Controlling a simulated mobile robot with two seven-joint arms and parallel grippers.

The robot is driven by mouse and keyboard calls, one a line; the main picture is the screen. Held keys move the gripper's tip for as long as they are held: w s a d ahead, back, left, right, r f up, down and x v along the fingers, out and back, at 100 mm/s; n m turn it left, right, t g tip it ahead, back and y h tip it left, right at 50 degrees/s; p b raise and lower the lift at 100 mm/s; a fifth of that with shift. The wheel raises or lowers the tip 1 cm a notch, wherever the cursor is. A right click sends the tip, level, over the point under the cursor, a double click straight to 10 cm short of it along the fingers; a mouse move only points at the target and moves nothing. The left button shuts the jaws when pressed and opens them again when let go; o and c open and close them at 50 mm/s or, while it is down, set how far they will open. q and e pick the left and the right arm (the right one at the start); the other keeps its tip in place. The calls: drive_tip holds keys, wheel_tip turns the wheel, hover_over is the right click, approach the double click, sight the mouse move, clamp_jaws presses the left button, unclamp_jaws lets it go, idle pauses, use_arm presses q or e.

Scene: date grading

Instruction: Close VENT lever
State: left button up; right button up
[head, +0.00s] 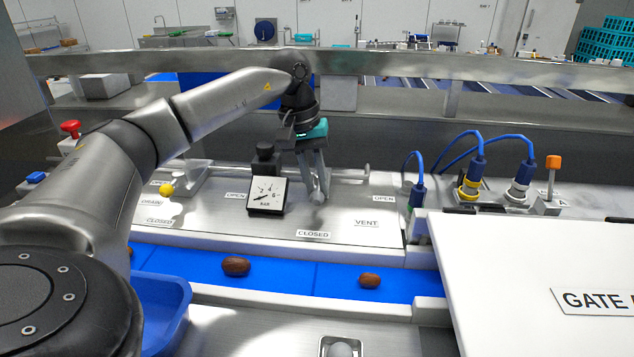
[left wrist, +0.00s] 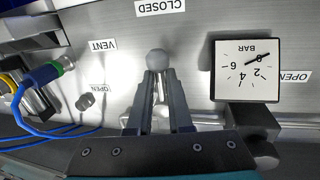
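The VENT lever's grey ball knob (head: 318,197) is on the steel panel, just above the CLOSED label (head: 313,234) in the head view. In the left wrist view the knob (left wrist: 157,59) points toward the CLOSED label (left wrist: 160,7), short of it. The VENT label (head: 367,223) is to its right in the head view. My left gripper (head: 316,188) reaches down onto the lever. In the left wrist view its fingers (left wrist: 160,82) stand close on both sides of the lever's stem, just below the knob, and look shut on it. My right gripper is not in view.
A pressure gauge (head: 267,195) stands close left of the gripper. A yellow-knobbed lever (head: 167,189) is farther left. Blue-cabled connectors (head: 417,193) stand to the right. A blue belt (head: 290,275) with brown dates (head: 236,266) runs in front, and a white panel (head: 540,260) covers the front right.

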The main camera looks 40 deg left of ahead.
use_arm(q)
drive_tip(key=o, duration=0.4)
drive_tip(key=shift+s+d, duration=0.2)
drive_tip(key=shift+w+a, duration=0.1)
drive_tip(key=shift+a+r, duration=0.1)
drive_tip(key=shift+r, duration=0.25)
drive_tip(key=shift+s+a+r+p, duration=0.3)
drive_tip(key=shift+a+r, duration=0.05)
drive_tip(key=shift+r, duration=2)
drive_tip(key=shift+s+a+r+p, duration=0.3)
drive_tip(key=shift+a+r, duration=0.1)
drive_tip(key=shift+r, duration=2)
drive_tip(key=shift+s+a+r+p, duration=0.25)
drive_tip(key=shift+a+r+p, duration=0.1)
drive_tip(key=shift+r, duration=2)
